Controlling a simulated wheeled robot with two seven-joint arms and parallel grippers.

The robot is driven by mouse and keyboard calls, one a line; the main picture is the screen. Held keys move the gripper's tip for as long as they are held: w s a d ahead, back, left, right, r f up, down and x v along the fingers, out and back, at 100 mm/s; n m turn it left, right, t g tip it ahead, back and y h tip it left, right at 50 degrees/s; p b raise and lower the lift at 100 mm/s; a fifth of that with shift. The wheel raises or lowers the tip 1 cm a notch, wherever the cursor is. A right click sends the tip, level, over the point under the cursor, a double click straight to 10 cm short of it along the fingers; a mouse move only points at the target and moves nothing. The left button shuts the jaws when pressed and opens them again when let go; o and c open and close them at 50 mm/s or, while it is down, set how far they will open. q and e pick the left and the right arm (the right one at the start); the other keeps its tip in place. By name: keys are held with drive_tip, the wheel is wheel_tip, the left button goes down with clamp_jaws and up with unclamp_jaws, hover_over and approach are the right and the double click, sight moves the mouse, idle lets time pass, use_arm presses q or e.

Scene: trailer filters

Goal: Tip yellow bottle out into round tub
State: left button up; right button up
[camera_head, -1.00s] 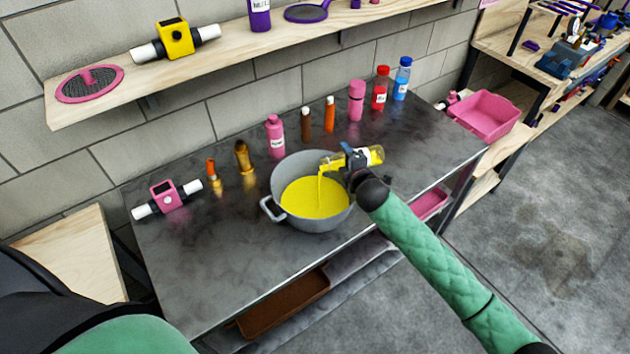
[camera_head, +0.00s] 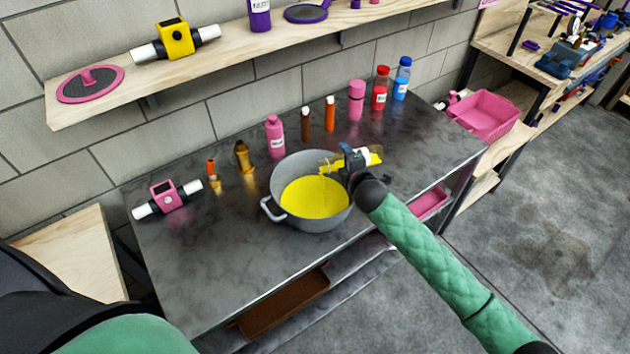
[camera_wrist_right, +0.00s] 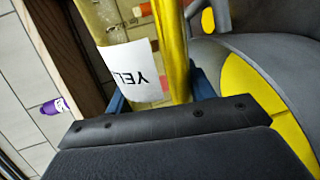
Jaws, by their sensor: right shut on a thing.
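The round tub (camera_head: 312,222) is a grey pot with side handles on the dark table, with yellow liquid (camera_head: 314,197) in it. My right gripper (camera_head: 352,163) is shut on the yellow bottle (camera_head: 373,157). The bottle is clear with a white label and lies nearly level, its mouth to the left over the tub's right side. A thin, broken yellow trickle hangs below the mouth. In the right wrist view the bottle (camera_wrist_right: 175,50) shows close up with yellow along one side, beside part of the tub (camera_wrist_right: 285,50). My left gripper is out of view.
A pink bottle (camera_head: 275,136) stands just behind the tub. Brown, orange, pink, red and blue bottles line the table's back. A small brass-coloured bottle (camera_head: 243,157) and a pink device (camera_head: 167,198) stand left. The table's front left is clear.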

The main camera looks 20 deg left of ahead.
drive_tip(key=shift+a+n, duration=0.1)
drive_tip(key=shift+n, duration=0.2)
drive_tip(key=shift+s+f, duration=0.1)
drive_tip(key=shift+p, duration=0.35)
drive_tip(key=shift+n, duration=0.3)
drive_tip(key=shift+a+r, duration=0.1)
drive_tip(key=shift+r, duration=0.15)
drive_tip(key=shift+r+t+h+p, duration=0.15)
drive_tip(key=shift+t+h+p, duration=0.15)
drive_tip(key=shift+p, duration=0.1)
drive_tip(key=shift+s+a+r+n, duration=0.1)
drive_tip(key=shift+r+n, duration=0.05)
drive_tip(key=shift+n, duration=0.25)
drive_tip(key=shift+p, duration=0.3)
drive_tip(key=shift+r, duration=0.1)
drive_tip(key=shift+s+a+r+n+p, duration=0.1)
drive_tip(key=shift+r+n+p, duration=0.05)
drive_tip(key=shift+n+p, duration=0.15)
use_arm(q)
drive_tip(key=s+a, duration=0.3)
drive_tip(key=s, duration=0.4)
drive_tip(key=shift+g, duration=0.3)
